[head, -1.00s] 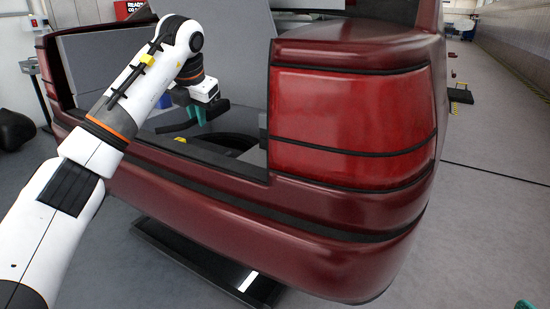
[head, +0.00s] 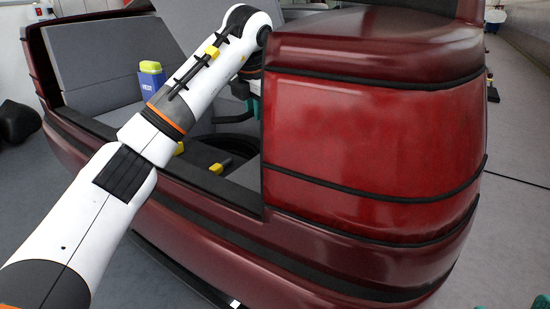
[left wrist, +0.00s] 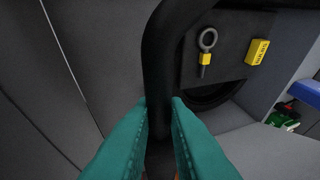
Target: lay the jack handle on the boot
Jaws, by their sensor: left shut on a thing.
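The boot of the dark red car is open, with a grey lining and a dark sill (head: 240,194). My left arm reaches over the sill into it. My left gripper (left wrist: 159,105) has its teal fingers shut on a thick black bent bar, which I take as the jack handle (left wrist: 157,60). The bar runs up between the fingertips and bends right at the top. Two teal tips of my right gripper (head: 511,304) show apart at the bottom right edge.
A blue bottle with a yellow-green cap (head: 151,80) stands in the boot. A ringed tool with a yellow grip (left wrist: 206,46) and a yellow box (left wrist: 258,52) lie above a round dark well. The red rear lamp corner (head: 370,140) stands right of the opening.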

